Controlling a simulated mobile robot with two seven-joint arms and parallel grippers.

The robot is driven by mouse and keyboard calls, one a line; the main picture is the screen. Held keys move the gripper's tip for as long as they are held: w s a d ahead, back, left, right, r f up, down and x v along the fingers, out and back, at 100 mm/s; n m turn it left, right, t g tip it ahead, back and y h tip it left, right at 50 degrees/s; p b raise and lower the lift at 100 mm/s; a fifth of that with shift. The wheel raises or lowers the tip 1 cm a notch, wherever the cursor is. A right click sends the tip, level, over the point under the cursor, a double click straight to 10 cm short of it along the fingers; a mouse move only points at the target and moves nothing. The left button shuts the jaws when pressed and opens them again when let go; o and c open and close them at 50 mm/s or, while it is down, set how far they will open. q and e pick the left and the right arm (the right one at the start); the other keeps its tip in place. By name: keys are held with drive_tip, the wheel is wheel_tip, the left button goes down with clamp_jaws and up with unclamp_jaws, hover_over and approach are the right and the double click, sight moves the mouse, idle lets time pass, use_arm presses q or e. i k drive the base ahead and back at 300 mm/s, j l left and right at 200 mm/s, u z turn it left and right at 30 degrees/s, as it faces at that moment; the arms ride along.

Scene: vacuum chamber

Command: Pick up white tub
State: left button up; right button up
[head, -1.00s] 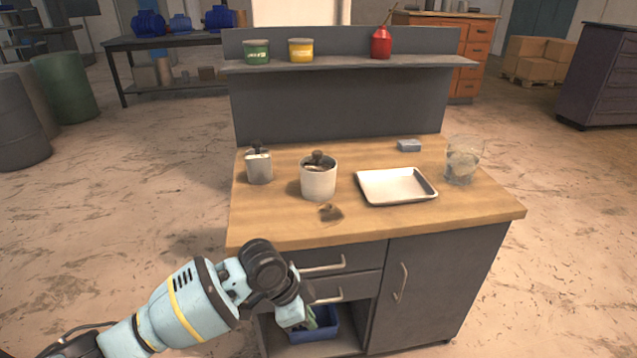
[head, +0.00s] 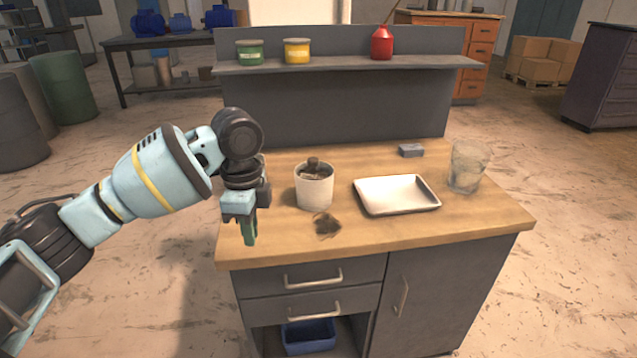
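The white tub (head: 314,190) stands upright on the left part of the wooden worktop. It is round, with something dark, including a knob-like piece, showing at its open top. My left gripper (head: 248,228) hangs fingers down over the worktop's left edge, to the left of the tub and apart from it. Its green fingers overlap in this view, so the gap between them does not show. My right gripper is out of view.
A dark stain (head: 327,226) lies in front of the tub. A white tray (head: 397,194), a clear beaker (head: 468,167) and a small grey block (head: 411,150) are to the right. A shelf (head: 345,64) with tins runs behind. The front right worktop is clear.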

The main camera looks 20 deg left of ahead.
sight(312, 196)
drive_tip(key=i, duration=1.3)
